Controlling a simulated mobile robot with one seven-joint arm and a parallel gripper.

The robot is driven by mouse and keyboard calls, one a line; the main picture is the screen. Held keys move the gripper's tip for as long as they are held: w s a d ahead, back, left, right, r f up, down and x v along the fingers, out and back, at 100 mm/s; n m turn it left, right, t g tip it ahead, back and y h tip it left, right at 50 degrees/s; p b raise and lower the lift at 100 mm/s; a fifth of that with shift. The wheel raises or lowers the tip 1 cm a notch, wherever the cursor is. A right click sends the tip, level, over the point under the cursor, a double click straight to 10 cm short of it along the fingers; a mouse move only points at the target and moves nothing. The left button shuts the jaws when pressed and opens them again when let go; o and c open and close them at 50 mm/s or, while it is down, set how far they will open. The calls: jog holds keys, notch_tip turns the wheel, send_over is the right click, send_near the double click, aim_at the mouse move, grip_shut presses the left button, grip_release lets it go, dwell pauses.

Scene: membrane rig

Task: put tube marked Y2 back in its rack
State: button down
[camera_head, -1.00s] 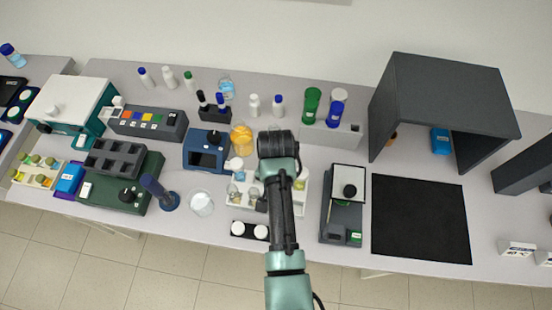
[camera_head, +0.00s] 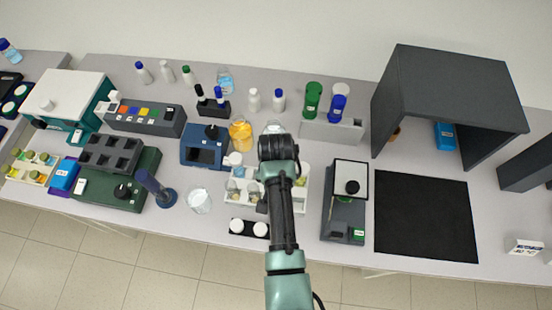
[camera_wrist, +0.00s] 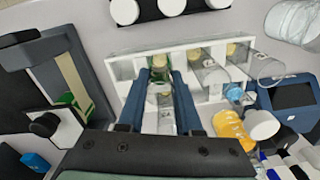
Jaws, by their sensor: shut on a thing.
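My gripper (camera_wrist: 160,78) shows in the wrist view with its two blue fingers on either side of a clear tube (camera_wrist: 164,108) with a yellowish-green end. It is shut on this tube, whose marking I cannot read. The white rack (camera_wrist: 124,68) lies right at the fingertips. Whether the tube's end is inside a rack hole is unclear. Other clear tubes (camera_wrist: 208,72) with yellowish ends stand in the rack to the right. In the head view the rack (camera_head: 232,207) is partly covered by my arm, and the fingers and held tube are hidden.
A balance (camera_head: 343,213) stands right of the rack, and a dark blue device (camera_head: 205,147) stands left. An orange-filled bottle (camera_head: 240,136) is close behind the rack. A black holder with white caps (camera_head: 248,229) sits in front. The black mat (camera_head: 425,215) is bare.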

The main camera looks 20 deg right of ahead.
jog(key=shift+f, duration=0.3)
jog(key=c, duration=0.5)
grip_release()
notch_tip(320, 180, up, 13)
dwell(0.3)
dwell(0.4)
